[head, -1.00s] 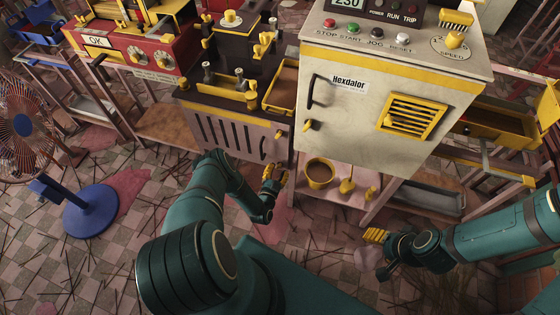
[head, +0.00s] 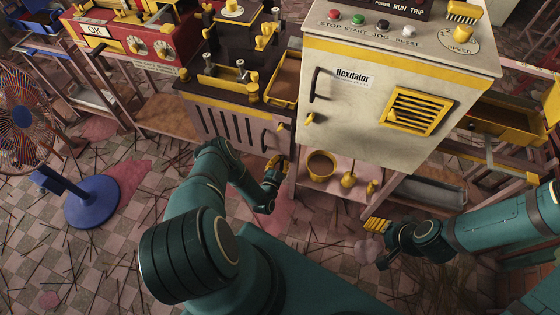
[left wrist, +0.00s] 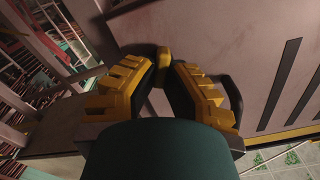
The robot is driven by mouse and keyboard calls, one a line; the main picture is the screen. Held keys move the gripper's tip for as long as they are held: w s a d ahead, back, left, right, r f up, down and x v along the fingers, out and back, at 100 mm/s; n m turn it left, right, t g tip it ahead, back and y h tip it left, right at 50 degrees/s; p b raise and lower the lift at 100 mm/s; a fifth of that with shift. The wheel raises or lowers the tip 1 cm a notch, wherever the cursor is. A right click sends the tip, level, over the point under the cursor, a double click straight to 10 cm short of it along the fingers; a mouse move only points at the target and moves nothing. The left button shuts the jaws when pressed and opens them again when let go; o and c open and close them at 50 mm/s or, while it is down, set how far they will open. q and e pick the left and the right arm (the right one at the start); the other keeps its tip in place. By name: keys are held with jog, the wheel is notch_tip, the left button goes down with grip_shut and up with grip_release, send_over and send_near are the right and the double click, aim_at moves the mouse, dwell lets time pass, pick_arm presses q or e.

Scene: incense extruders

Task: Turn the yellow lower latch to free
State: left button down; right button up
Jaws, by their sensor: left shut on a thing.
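The yellow lower latch (left wrist: 162,58) is on the pinkish slotted door (left wrist: 215,35) of the dark machine. In the left wrist view it sits between my left gripper's yellow fingertips, and the gripper (left wrist: 160,72) is shut on it. Most of the latch's sides are hidden by the fingers, so its exact angle is unclear. In the head view my left gripper (head: 278,165) is at the door's lower right corner and covers the latch. A yellow upper latch (head: 281,125) shows higher on the same door. My right gripper (head: 376,236) hangs away from the machines at lower right; its finger opening is unclear.
A black handle (head: 265,142) stands out from the slotted door near my left gripper. The beige Hexdalor cabinet (head: 350,120) is to the right, above a shelf with a yellow bucket (head: 320,168). A blue fan base (head: 92,203) stands on the floor at left.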

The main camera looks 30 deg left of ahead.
aim_at(282, 142)
pick_arm(q)
jog(key=shift+a+n, duration=0.1)
jog(key=shift+n, duration=1.5)
jog(key=c, duration=1)
grip_release()
jog(key=shift+w, duration=0.1)
jog(key=shift+r, duration=0.1)
notch_tip(282, 142, up, 10)
